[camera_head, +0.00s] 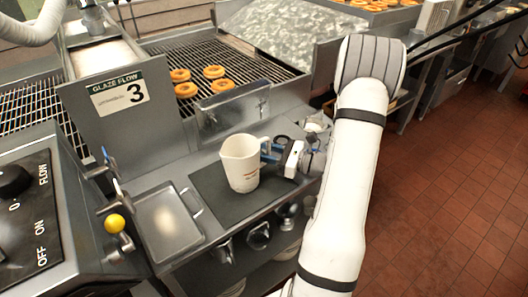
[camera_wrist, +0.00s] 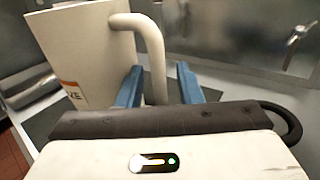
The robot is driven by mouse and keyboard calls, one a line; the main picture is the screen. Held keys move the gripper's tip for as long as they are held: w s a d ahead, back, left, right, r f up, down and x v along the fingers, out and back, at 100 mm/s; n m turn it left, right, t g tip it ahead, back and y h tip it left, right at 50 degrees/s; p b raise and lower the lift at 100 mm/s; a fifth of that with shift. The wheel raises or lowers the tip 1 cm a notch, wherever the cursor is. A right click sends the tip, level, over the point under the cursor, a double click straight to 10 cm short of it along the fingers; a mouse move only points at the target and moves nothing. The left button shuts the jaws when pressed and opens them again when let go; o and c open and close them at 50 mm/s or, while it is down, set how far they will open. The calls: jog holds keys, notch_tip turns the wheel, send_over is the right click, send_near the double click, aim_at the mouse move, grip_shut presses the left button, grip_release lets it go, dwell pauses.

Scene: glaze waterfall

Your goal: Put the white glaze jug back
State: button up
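The white glaze jug (camera_head: 241,164) stands upright on a dark mat (camera_head: 224,207) on the steel counter. Its handle points right, towards my gripper (camera_head: 273,150). In the wrist view the jug (camera_wrist: 88,50) fills the upper left, with part of an orange label showing. My gripper's blue fingers (camera_wrist: 160,88) stand on either side of the jug's handle (camera_wrist: 153,48). A gap shows between the right finger and the handle, so the gripper looks open around it. The left finger is close to the handle; I cannot tell whether it touches.
A shallow metal tray (camera_head: 168,222) lies left of the mat. A steel panel marked Glaze Flow 3 (camera_head: 121,95) stands behind it. Doughnuts (camera_head: 214,72) lie on the wire rack behind. A control box with a yellow knob (camera_head: 115,223) is at left.

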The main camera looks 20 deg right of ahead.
jog(key=shift+r, duration=0.25)
jog(key=v, duration=1.2)
jog(key=shift+f, duration=0.15)
